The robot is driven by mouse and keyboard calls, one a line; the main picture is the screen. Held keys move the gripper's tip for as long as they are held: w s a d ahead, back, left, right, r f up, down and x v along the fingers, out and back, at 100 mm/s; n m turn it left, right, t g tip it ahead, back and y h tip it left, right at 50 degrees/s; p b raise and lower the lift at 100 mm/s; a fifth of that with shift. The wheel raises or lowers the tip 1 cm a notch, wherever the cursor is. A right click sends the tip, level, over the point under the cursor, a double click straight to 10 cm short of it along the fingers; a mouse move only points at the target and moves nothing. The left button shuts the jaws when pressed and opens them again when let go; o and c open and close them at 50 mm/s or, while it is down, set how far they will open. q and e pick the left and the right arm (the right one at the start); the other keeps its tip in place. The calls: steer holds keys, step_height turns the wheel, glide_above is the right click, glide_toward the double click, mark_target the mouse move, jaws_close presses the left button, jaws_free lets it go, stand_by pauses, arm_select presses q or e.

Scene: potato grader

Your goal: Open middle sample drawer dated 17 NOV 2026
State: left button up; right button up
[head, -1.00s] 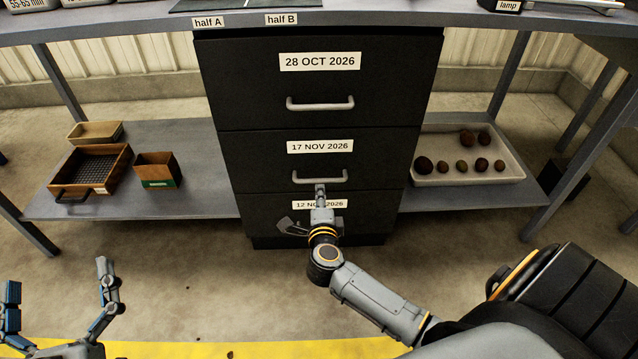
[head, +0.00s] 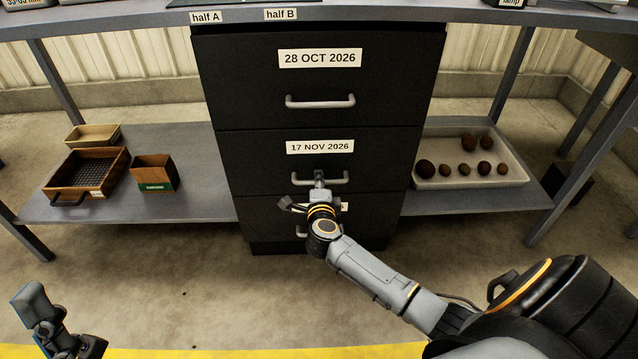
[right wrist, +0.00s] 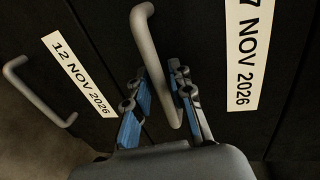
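The middle drawer, labelled 17 NOV 2026 (head: 255,160), is shut, flush with the black cabinet. Its grey bar handle (head: 337,182) is partly covered by my right gripper (head: 319,177) in the head view. In the right wrist view the handle (right wrist: 160,70) passes between the fingers of my right gripper (right wrist: 165,92). The fingers are open, one on each side of the bar, with a visible gap on the left side. My left gripper (head: 40,310) is low at the left edge, away from the cabinet and partly cut off.
The 28 OCT 2026 drawer (head: 240,90) above is shut. The 12 NOV 2026 drawer (right wrist: 85,75) below is shut, its label mostly hidden in the head view. Side shelves hold a sieve box (head: 112,185) and a potato tray (head: 520,178). Floor before the cabinet is clear.

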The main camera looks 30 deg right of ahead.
jaws_close()
